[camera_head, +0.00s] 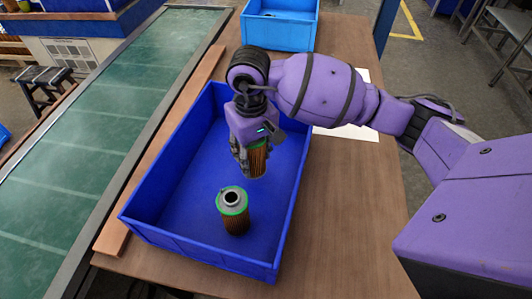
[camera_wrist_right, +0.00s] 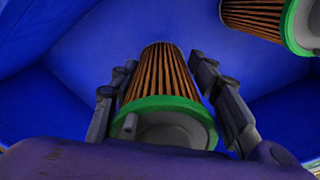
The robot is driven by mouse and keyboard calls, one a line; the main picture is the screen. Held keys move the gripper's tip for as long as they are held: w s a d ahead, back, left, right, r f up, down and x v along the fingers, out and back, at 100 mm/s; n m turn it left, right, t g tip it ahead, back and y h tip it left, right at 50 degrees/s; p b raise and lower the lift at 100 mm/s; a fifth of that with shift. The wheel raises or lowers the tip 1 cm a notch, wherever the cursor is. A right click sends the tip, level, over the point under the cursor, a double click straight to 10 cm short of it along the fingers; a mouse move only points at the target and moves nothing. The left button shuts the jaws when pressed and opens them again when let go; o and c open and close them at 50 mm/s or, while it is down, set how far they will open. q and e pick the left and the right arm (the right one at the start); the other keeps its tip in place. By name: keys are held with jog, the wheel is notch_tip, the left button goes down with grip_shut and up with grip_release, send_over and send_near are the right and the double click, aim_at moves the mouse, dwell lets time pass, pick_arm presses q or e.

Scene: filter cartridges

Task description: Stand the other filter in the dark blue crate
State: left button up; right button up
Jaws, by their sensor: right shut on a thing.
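The dark blue crate (camera_head: 182,137) stands on the wooden table. One filter (camera_head: 235,213), brown and pleated with a green-rimmed grey cap, stands upright inside it toward the front. My right gripper (camera_head: 248,160) is inside the crate area behind that filter and is shut on a second filter (camera_head: 257,160) of the same kind, held upright. In the right wrist view the held filter (camera_wrist_right: 160,85) sits between the two fingers (camera_wrist_right: 162,95), and the standing filter (camera_wrist_right: 255,15) shows at the upper right. I cannot tell whether the held filter's bottom touches the crate floor. My left gripper is not in view.
A lighter blue crate (camera_head: 277,34) stands at the back of the table (camera_head: 345,215). A white sheet (camera_head: 350,130) lies on the table under my right arm. A green conveyor belt (camera_head: 100,125) runs along the left. The crate's left side has free floor.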

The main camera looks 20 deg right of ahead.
aim_at(255, 165)
jog(key=shift+f, duration=2.15)
jog(key=shift+f, duration=0.25)
jog(key=o, duration=1.2)
jog(key=shift+r, duration=0.1)
notch_tip(255, 165, up, 12)
jog(key=shift+r, duration=0.25)
